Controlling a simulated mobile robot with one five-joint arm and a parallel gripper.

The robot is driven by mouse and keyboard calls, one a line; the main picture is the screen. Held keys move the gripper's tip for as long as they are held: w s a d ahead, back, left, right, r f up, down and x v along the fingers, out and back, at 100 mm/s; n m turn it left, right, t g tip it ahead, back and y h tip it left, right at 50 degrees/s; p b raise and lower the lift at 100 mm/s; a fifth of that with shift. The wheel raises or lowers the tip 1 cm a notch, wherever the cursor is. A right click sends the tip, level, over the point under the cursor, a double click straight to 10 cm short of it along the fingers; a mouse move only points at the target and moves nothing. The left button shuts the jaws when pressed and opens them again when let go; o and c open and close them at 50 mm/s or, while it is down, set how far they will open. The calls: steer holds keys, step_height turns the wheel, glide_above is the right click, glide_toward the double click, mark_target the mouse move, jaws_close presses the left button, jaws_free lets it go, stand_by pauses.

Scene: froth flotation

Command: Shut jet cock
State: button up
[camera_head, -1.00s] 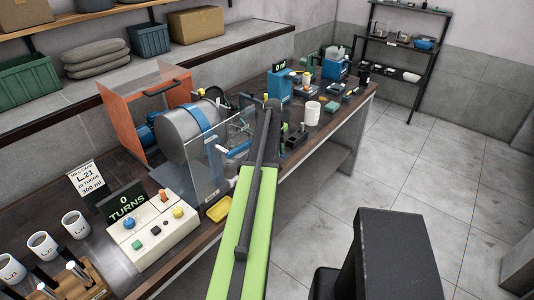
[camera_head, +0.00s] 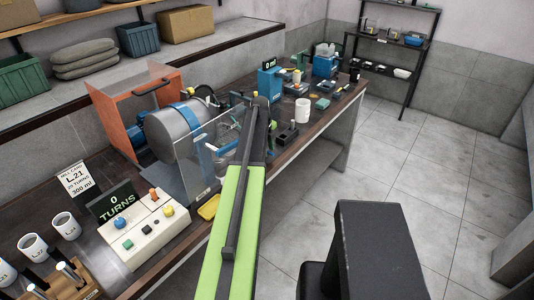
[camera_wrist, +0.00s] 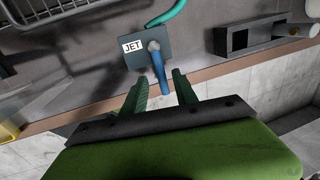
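The jet cock shows in the wrist view as a grey block (camera_wrist: 136,58) with a white JET label (camera_wrist: 132,46) and a blue lever (camera_wrist: 157,65). The lever points down the picture, toward my gripper. My gripper (camera_wrist: 160,77) is open, with one green finger on each side of the lever's free end. A gap shows between the lever and the left finger; the right finger is close to it, and I cannot tell whether they touch. In the head view my green arm hides the gripper, and I cannot make out the cock.
A teal hose (camera_wrist: 167,13) curves above the block. A dark fixture (camera_wrist: 243,40) stands to its right, and a wire rack (camera_wrist: 45,12) is at upper left. In the head view a clear shield (camera_head: 205,150) and the mill drum (camera_head: 172,132) stand left of my arm. The tiled floor (camera_head: 400,150) at right is clear.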

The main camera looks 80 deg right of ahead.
steer(key=shift+s, duration=0.1)
step_height(320, 180, up, 17)
steer(key=w+a+p, duration=0.1)
steer(key=a+p, duration=0.1)
steer(key=p, duration=1.5)
steer(key=shift+w+a, duration=0.4)
